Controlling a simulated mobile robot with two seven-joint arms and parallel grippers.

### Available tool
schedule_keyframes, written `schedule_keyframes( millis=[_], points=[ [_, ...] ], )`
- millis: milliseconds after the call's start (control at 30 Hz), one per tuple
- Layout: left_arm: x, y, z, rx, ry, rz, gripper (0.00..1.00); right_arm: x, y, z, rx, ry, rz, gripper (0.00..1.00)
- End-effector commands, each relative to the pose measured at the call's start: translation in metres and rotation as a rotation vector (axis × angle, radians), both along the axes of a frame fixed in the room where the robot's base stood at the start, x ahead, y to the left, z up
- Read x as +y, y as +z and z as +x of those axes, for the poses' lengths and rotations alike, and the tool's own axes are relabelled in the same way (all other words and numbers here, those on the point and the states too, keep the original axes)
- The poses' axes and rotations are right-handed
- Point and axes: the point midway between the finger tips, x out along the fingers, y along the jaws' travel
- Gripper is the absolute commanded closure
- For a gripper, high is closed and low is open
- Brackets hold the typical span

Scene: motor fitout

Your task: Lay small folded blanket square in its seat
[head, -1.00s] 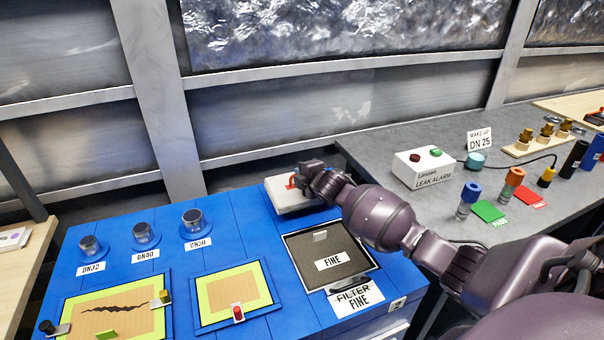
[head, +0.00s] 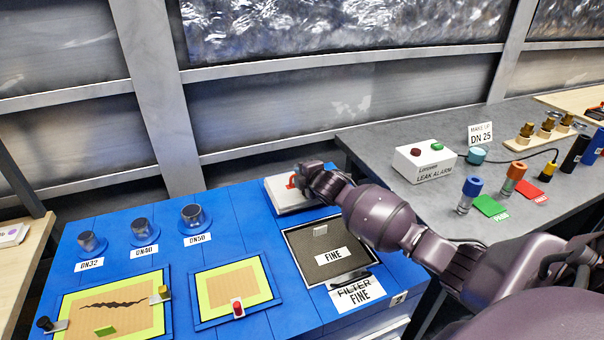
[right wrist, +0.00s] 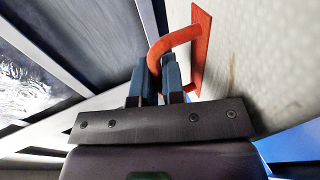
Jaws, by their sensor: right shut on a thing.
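A pale square pad with a red handle (head: 281,199), which looks like the small folded blanket, is at the back right of the blue bench top. My right gripper (head: 300,182) is at its right side, with its fingers mostly hidden by my arm in the head view. In the right wrist view, my right gripper (right wrist: 172,80) has its blue fingers shut on the red handle (right wrist: 197,50), and the pale pad face (right wrist: 255,60) fills the right side. I cannot tell whether the pad rests on the bench or is slightly raised. My left gripper is not in view.
A dark tray marked FINE (head: 318,270) lies in front of the pad. A small yellow-green framed panel (head: 207,295) and a larger cracked one (head: 70,310) lie left. Several grey cylinders (head: 193,217) stand behind them. A leak alarm box (head: 425,163) stands on the grey counter.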

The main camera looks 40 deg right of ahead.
Motion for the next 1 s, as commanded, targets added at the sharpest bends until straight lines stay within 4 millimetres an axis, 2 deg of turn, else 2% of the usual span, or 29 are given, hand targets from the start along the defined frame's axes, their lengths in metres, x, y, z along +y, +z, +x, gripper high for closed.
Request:
schedule_keyframes(
  millis=[1000],
  points=[
    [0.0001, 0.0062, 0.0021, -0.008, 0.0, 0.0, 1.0, -0.0003, 0.0012, 0.0003, -0.002, 0.0, 0.0, 1.0]
  ],
)
